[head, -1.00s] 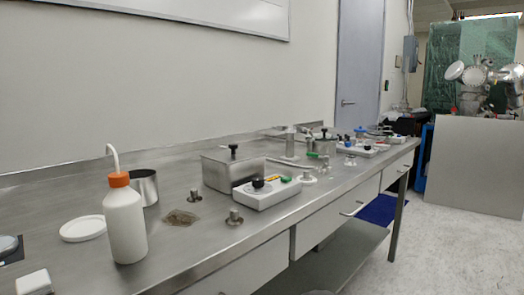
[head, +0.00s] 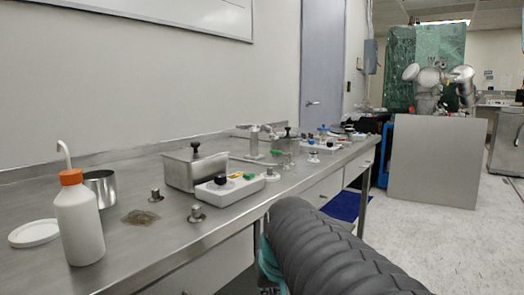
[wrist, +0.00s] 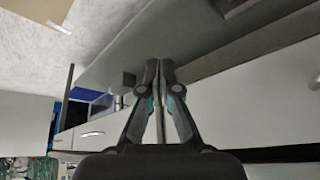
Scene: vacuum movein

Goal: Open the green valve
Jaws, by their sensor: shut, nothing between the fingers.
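Small green parts show on the bench in the head view: a green piece (head: 248,177) on a white control box (head: 229,189) with a black knob, and a small green handle (head: 279,152) beside a metal pot farther back. I cannot tell which is the green valve, or its setting. My gripper (wrist: 160,64) shows in the wrist view, shut and empty, with its fingertips together. It is apart from both green parts, which the wrist view does not show.
The steel bench (head: 150,237) runs along the wall. It carries a white bottle with an orange cap (head: 79,220), a lidded steel box (head: 195,170) and several small metal fittings. A grey panel (head: 435,160) stands at the back right. The floor (head: 455,235) at right is clear.

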